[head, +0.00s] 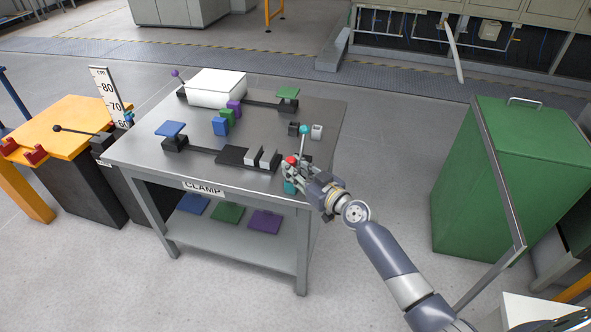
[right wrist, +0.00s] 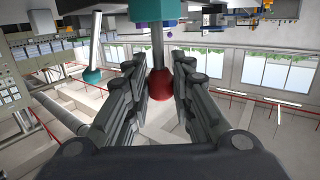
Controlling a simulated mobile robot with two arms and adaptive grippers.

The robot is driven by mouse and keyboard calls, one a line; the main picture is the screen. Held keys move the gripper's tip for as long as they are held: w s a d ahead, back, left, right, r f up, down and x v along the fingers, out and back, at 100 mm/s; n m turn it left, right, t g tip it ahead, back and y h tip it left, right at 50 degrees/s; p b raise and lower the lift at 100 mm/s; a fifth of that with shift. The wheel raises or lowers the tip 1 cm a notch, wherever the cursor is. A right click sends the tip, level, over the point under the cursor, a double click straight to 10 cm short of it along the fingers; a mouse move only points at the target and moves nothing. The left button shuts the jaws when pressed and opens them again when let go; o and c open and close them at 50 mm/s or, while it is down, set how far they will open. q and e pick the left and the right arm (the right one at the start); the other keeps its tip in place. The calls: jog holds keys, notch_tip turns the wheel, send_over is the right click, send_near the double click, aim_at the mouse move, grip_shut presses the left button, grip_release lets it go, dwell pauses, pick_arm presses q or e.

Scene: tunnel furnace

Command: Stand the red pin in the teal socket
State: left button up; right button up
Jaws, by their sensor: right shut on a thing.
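The red pin has a red ball head (head: 292,160) and a grey shaft. In the right wrist view its head (right wrist: 160,84) sits between the fingers of my right gripper (head: 294,169), which is shut on the pin. That view looks upside down, with the shaft running from the head up to the teal socket (right wrist: 153,9). The shaft meets or overlaps the socket; I cannot tell how deep it goes. In the head view the teal socket (head: 290,187) shows partly below the gripper, near the table's front right corner. My left gripper is not in view.
A teal-headed pin (head: 303,130) stands close behind the gripper. A dark block (head: 293,128) and a light grey socket (head: 317,132) are beyond it. A clamp base with grey blocks (head: 253,156) lies to the left on the table (head: 320,108). A green bin (head: 505,180) stands right.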

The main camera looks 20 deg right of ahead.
jog(key=o, duration=1)
jog(key=shift+o, duration=0.2)
jog(key=v, duration=1.2)
